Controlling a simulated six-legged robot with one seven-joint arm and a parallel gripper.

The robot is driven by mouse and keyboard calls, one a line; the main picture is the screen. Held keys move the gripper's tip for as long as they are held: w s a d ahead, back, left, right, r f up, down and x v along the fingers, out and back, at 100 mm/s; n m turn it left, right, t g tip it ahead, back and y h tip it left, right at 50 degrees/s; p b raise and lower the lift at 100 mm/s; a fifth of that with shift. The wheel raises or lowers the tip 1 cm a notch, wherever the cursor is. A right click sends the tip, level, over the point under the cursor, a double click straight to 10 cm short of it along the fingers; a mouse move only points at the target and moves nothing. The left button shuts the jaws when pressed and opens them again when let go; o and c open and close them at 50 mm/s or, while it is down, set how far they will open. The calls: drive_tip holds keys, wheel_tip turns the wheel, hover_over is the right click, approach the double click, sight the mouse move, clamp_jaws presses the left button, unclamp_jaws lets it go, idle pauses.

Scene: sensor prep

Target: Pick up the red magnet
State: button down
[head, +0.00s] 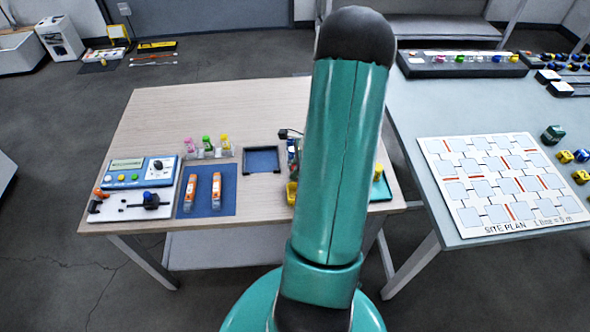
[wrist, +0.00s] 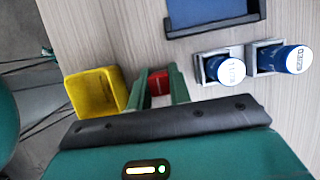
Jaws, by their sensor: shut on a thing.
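The red magnet (wrist: 158,83) shows in the wrist view between the two green fingers of my gripper (wrist: 160,76). The fingers are shut on it, and only its red top part shows. How far it is above the table cannot be told. In the head view my teal arm hides the gripper and the magnet.
A yellow open bin (wrist: 94,92) stands just left of my gripper. Two blue cylinders (wrist: 230,70) (wrist: 292,58) sit in grey holders to the right. A blue tray (wrist: 212,12) lies beyond. On the table (head: 140,120), a blue mat (head: 207,205) holds orange items.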

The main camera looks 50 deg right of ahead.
drive_tip(key=shift+r, duration=0.35)
wheel_tip(320, 180, up, 3)
drive_tip(key=shift+f, duration=0.2)
drive_tip(key=a+r, duration=0.1)
drive_tip(key=r, duration=0.1)
drive_tip(key=s+a+r, duration=0.1)
drive_tip(key=a+r, duration=0.1)
drive_tip(key=s+a+r, duration=0.1)
drive_tip(key=a+r, duration=0.1)
drive_tip(key=shift+s, duration=0.2)
drive_tip(key=s+a+r, duration=0.3)
drive_tip(key=a, duration=0.4)
drive_tip(key=shift+s+a+r, duration=0.2)
drive_tip(key=shift+s+a, duration=0.1)
drive_tip(key=shift+s, duration=0.1)
drive_tip(key=c, duration=2.1)
unclamp_jaws()
drive_tip(key=shift+w, duration=0.1)
